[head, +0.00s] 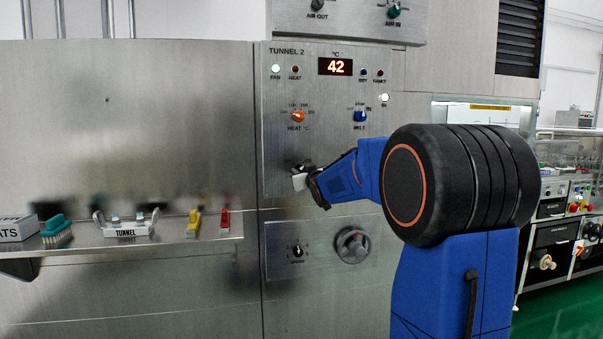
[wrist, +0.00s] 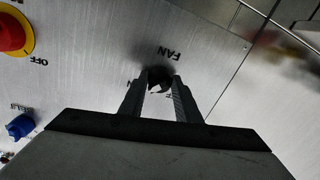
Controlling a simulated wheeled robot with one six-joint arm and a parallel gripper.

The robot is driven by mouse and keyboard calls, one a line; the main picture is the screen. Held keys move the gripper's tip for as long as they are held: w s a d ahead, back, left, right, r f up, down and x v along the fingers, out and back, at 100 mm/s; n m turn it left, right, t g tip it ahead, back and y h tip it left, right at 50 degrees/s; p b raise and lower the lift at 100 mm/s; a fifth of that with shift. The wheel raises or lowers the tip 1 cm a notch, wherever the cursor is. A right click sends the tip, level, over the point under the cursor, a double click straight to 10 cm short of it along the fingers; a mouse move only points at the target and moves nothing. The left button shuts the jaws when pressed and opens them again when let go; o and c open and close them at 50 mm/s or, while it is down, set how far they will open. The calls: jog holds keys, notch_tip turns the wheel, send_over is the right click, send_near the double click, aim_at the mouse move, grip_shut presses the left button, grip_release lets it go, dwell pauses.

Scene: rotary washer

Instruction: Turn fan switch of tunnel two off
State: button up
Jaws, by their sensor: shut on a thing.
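The Tunnel 2 panel (head: 330,80) has a red display reading 42 and a lit green FAN lamp (head: 275,69). In the wrist view the FAN label appears upside down, with the black fan switch knob (wrist: 160,80) just below it in the picture. My gripper (wrist: 161,88) is shut on this knob, one finger on each side. The knob's pointer direction is hard to read. In the head view my gripper (head: 302,176) is at the lower left of the panel and mostly hides the knob.
An orange heat knob (head: 298,116) and a blue belt knob (head: 360,116) sit above my gripper. The wrist view shows a red switch on a yellow plate (wrist: 12,32). A lower panel has a large dial (head: 352,244). A shelf (head: 130,240) at left holds brushes and a caddy.

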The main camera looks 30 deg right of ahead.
jog(key=n, duration=0.8)
jog(key=shift+r+g, duration=0.15)
jog(key=shift+g, duration=0.15)
jog(key=n, duration=0.4)
jog(key=shift+n, duration=0.3)
jog(key=shift+n+h, duration=0.5)
jog(key=shift+n, duration=1.7)
jog(key=o, duration=1.1)
jog(key=shift+c, duration=0.2)
jog(key=shift+r, duration=0.1)
jog(key=shift+s, duration=0.1)
